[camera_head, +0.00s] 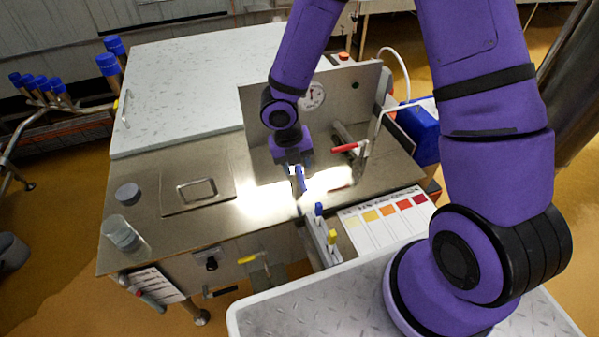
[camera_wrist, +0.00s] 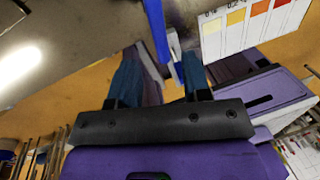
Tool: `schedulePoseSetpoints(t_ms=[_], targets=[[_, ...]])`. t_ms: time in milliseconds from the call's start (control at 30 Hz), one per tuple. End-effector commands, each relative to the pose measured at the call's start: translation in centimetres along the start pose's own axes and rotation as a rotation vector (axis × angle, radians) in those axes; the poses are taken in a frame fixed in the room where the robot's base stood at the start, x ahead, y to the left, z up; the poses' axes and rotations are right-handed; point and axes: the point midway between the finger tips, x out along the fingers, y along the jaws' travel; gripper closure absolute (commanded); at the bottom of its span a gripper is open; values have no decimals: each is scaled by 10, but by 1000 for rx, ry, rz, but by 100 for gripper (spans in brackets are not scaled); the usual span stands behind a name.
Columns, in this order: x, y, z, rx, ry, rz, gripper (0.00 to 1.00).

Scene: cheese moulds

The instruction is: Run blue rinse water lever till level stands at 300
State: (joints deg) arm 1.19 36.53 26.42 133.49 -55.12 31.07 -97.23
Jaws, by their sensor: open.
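My gripper (camera_head: 298,182) is open and points down over the bright, glaring part of the steel counter. In the wrist view its two dark fingers (camera_wrist: 160,62) stand apart. A long blue piece (camera_wrist: 157,30) shows just beyond and between the fingertips; I cannot tell whether they touch it. A blue-topped piece (camera_head: 319,209) stands below and right of my gripper in the head view, beside a yellow-topped one (camera_head: 332,237). I cannot tell which blue part is the rinse water lever. A clear beaker (camera_head: 121,233) stands at the counter's left front; its level is unreadable.
A red-handled lever (camera_head: 345,148) and a round gauge (camera_head: 313,96) are behind my gripper. A colour chart (camera_head: 385,222) lies to the right. The steel counter (camera_head: 160,255) is mostly clear at left, with a grey puck (camera_head: 128,194) and a framed lid (camera_head: 196,190).

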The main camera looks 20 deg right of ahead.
Motion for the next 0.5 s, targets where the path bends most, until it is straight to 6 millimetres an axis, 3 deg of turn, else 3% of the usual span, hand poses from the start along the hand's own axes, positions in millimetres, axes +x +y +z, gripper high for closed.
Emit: schedulePoseSetpoints(t_ms=[200, 500], targets=[[-38, -1, 1, 3, -2, 0, 56], [-56, 0, 0, 0, 1, 0, 56]])
